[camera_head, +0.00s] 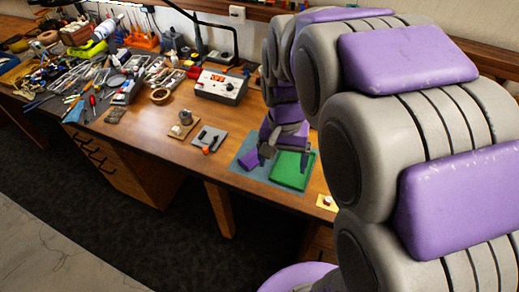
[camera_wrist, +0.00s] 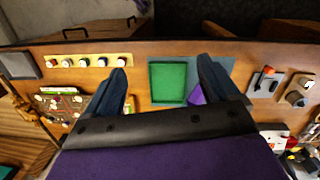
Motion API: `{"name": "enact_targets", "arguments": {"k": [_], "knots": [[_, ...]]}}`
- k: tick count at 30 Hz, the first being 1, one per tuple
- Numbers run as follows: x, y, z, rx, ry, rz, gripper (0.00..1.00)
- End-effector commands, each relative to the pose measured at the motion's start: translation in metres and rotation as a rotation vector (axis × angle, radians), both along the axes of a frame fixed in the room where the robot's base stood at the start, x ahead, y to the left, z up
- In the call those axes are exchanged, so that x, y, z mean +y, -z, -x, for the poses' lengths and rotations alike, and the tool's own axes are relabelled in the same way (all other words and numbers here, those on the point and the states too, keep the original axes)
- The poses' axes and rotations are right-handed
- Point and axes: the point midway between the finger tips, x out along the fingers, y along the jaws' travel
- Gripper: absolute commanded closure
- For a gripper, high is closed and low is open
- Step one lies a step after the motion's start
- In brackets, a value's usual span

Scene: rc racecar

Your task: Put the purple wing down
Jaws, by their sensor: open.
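The purple wing (camera_head: 249,160) lies on a blue-grey mat (camera_head: 238,168) at the table's front, left of a green tray (camera_head: 292,171). In the wrist view, the wing (camera_wrist: 196,96) shows as a small purple shape right of the green tray (camera_wrist: 167,82), beside the right finger, which may hide part of it. My gripper (camera_head: 282,153) is above the mat in the head view. In the wrist view, my gripper (camera_wrist: 161,66) has its fingers wide apart with nothing held between them. The exact height above the mat is hard to tell.
A control box (camera_head: 220,86) stands behind. Tools crowd the table's left end. A strip of coloured knobs (camera_wrist: 88,61) is left in the wrist view. Bare wood surrounds the mat.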

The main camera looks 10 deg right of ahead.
Motion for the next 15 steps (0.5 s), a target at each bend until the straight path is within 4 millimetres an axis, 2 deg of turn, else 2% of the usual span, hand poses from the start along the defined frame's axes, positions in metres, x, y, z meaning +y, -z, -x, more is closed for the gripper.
{"name": "enact_targets", "arguments": {"k": [1,3,8,15], "knots": [[-0.001,0.004,-0.020,-0.005,0.039,0.006,0.12],[-0.001,0.009,-0.044,-0.012,0.094,0.012,0.12],[0.000,0.022,-0.100,-0.037,0.220,0.022,0.12],[0.004,0.053,-0.177,-0.067,0.395,0.027,0.12]]}}
